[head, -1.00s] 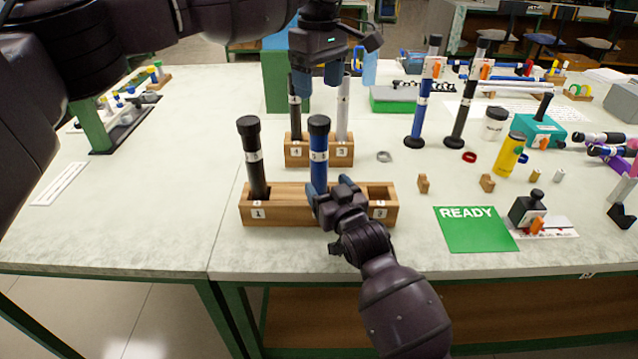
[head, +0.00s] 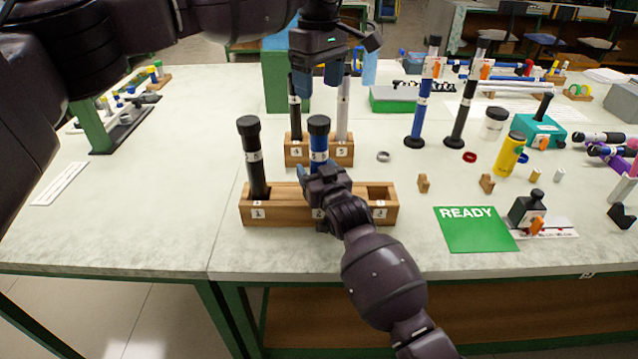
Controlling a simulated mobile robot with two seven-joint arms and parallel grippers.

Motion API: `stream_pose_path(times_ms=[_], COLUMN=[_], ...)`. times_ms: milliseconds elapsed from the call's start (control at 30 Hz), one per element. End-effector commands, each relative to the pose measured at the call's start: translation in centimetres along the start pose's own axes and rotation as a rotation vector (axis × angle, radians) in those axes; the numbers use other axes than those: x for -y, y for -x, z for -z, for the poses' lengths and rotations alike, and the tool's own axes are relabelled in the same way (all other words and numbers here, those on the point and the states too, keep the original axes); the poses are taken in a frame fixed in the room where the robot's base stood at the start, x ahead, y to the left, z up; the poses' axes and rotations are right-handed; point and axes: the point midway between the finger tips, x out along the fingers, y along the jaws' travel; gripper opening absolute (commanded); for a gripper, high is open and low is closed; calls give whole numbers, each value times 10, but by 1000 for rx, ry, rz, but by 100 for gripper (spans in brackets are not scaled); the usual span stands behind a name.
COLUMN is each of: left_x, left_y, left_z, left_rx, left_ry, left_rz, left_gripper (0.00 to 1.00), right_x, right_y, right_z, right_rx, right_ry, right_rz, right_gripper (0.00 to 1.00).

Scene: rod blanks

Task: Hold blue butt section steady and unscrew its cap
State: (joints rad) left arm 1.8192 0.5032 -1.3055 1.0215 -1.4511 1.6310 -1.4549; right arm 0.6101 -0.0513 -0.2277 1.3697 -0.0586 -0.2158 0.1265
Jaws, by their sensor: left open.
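The blue butt section (head: 319,143) stands upright in slot 2 of the front wooden rack (head: 285,218). It has a black cap (head: 318,124) on top and a pale label band below. My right gripper (head: 317,172) is at the lower part of the blue section, its fingers close to the shaft; its own wrist hides the grip, so I cannot tell if it is shut. My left gripper (head: 318,80) points down, open and empty, above the black cap and apart from it.
A black section (head: 255,175) stands in slot 1; slot 3 is empty. A rear rack (head: 318,154) holds a black and a silver rod. Stands with rods, a yellow bottle (head: 511,155) and a green READY mat (head: 470,229) lie to the right. The table's left is mostly clear.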

Motion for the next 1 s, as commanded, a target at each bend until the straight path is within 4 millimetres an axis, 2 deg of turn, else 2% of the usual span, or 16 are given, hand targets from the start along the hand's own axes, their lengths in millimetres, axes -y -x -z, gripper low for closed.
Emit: stream_pose_path(times_ms=[33,400,667,833,1000], left_x=[0,0,0,-1,-2], left_y=[0,0,0,-9,-9], left_z=[0,0,0,-4,-6], left_rx=[0,0,0,31,37], left_ry=[0,0,0,-4,-190], left_rz=[0,0,1,-3,-12], left_gripper=[70,70,70,70,70], right_x=[0,0,0,0,0], right_y=[0,0,0,0,0], right_z=[0,0,-1,-1,-1], right_rx=[0,1,1,2,2], right_ry=[0,0,0,0,0], right_rz=[0,0,0,0,0], right_gripper=[55,0,0,0,0])
